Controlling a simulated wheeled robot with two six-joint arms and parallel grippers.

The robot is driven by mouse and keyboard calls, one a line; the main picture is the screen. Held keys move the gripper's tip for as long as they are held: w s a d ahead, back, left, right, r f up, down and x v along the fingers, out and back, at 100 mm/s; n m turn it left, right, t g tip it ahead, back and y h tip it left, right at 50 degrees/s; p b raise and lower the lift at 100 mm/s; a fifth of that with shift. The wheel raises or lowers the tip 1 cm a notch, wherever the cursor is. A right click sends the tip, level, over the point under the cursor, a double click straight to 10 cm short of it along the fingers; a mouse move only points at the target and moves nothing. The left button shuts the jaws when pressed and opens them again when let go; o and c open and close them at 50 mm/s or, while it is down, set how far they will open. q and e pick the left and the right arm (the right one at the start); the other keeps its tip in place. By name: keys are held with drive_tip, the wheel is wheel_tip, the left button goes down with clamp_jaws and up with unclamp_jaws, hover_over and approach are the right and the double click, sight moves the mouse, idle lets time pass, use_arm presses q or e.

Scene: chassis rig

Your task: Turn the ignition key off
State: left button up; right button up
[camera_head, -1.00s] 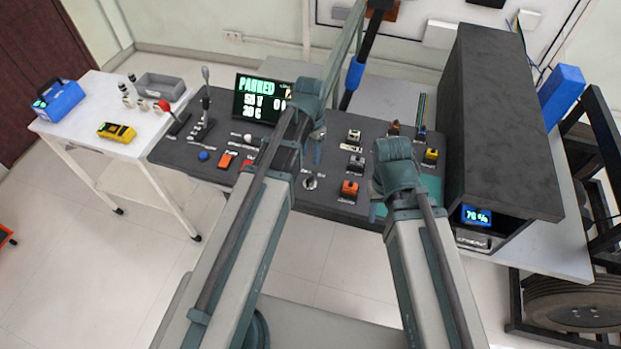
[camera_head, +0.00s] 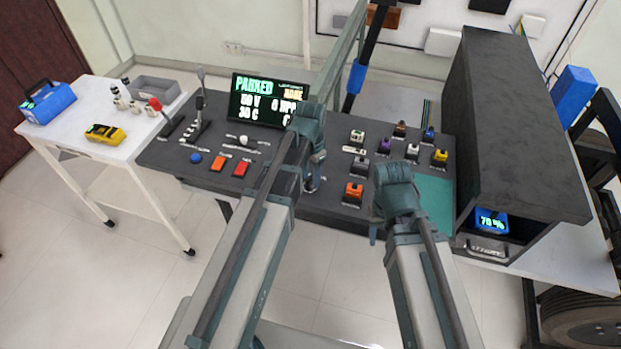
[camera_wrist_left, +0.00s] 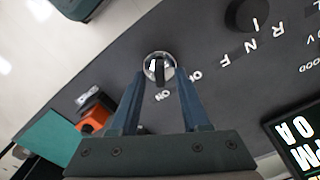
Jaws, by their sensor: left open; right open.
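The ignition key switch (camera_wrist_left: 159,67), a round silver ring with a dark key across it, sits on the dark console (camera_wrist_left: 215,50) in the left wrist view. An ON label and an OFF label are printed beside it. My left gripper (camera_wrist_left: 160,76) is open, with one blue finger on each side of the key; I cannot tell whether they touch it. In the head view my left gripper (camera_head: 316,175) is over the console and mostly hides the switch. My right gripper (camera_head: 376,228) is at the console's front edge, largely hidden by its own wrist.
A round selector knob (camera_wrist_left: 246,14) is near my left gripper. A dark hooded box (camera_head: 515,130) stands at the right.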

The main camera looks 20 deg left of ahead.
use_arm(q)
drive_tip(key=shift+c, duration=0.2)
clamp_jaws()
drive_tip(key=n, duration=1.1)
drive_tip(key=shift+a+n, duration=0.1)
drive_tip(key=shift+n, duration=0.5)
idle(0.4)
drive_tip(key=shift+o, duration=0.2)
unclamp_jaws()
